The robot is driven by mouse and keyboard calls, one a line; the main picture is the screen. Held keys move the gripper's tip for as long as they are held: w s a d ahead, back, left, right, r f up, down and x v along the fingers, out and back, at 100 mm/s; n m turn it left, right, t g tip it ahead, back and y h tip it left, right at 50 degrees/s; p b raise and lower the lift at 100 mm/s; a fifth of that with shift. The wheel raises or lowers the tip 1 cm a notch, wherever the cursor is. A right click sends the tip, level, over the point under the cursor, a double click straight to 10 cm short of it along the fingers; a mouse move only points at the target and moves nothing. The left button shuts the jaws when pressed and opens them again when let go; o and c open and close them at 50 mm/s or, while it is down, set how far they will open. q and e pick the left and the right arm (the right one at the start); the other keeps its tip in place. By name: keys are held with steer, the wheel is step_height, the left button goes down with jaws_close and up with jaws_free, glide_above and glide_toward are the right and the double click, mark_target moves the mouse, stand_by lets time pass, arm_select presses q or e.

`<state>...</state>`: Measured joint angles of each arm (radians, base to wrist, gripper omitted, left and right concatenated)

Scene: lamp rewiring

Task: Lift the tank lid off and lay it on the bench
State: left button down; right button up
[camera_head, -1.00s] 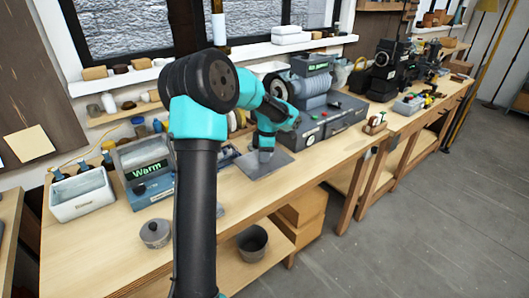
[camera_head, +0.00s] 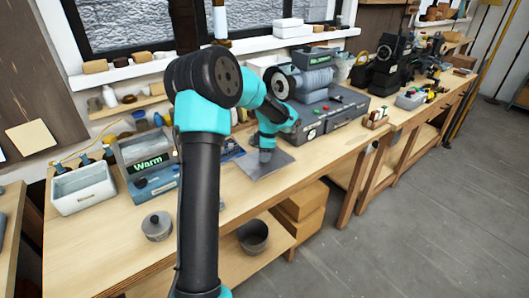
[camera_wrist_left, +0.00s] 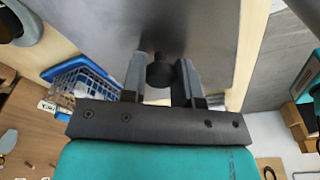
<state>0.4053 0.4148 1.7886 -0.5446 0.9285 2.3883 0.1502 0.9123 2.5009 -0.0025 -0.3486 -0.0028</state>
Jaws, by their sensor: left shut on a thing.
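The tank lid (camera_head: 280,166) is a flat grey metal plate, over the bench to the right of the tank (camera_head: 138,150) with the "Warm" display. My left gripper (camera_head: 265,153) points down at the lid's middle. In the left wrist view the gripper (camera_wrist_left: 161,72) is shut on the lid's dark round knob (camera_wrist_left: 160,73), with a finger on each side. The lid (camera_wrist_left: 205,25) lies flat below the fingers there. I cannot tell whether its underside touches the bench. My right gripper is not in view.
Grey machine boxes (camera_head: 325,120) stand just behind and right of the lid. A blue wire basket (camera_wrist_left: 82,78) is beside the lid.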

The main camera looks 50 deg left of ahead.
arm_select(q)
steer(key=shift+f, duration=0.15)
stand_by(0.5)
steer(key=shift+f, duration=1.9)
steer(key=shift+f, duration=0.2)
steer(key=c, duration=0.8)
jaws_free()
steer(key=r, duration=0.5)
steer(key=w+d+r, duration=0.1)
steer(key=r, duration=1.1)
steer(key=shift+w+d+r, duration=0.15)
steer(key=shift+w, duration=0.15)
